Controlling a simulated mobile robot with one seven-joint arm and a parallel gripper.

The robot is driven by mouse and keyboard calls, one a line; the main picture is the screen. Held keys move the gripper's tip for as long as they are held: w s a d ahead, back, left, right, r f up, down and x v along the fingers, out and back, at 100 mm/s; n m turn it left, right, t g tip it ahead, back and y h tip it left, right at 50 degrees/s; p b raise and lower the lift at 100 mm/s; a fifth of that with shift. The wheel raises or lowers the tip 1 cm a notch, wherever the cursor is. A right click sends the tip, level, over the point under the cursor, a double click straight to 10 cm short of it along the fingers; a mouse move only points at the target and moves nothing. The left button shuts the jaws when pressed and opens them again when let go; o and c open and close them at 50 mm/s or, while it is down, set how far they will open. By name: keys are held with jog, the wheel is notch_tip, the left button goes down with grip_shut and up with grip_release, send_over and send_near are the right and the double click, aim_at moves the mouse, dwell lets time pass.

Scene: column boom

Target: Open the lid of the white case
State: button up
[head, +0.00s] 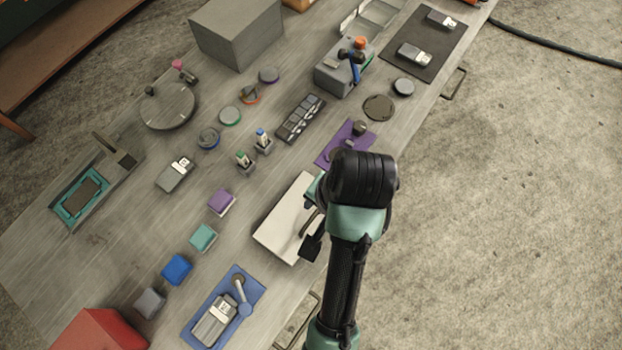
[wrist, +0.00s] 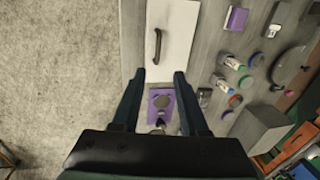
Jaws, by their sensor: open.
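The white case (head: 283,222) lies on the grey table near its right edge, partly hidden by my arm in the head view. Its top looks flat and shut. In the wrist view the white case (wrist: 178,45) shows a dark bar handle (wrist: 154,47) along its left side. My gripper (wrist: 158,76) is open with nothing between its fingers. In the picture its fingertips are just below the case's near end and the handle. Whether they touch anything cannot be seen. In the head view my arm hides most of the gripper.
A purple mat (wrist: 161,103) with round dark pieces shows between the fingers. A blue mat (head: 258,290) with a grey device lies near the case. Colored blocks, including a purple one (head: 222,201), stand left of it. Bare floor (head: 480,200) is right of the table.

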aim_at(308, 224)
jog(key=x, duration=0.8)
jog(key=s+p+x, duration=0.1)
jog(key=x, duration=0.4)
grip_shut()
dwell(1.1)
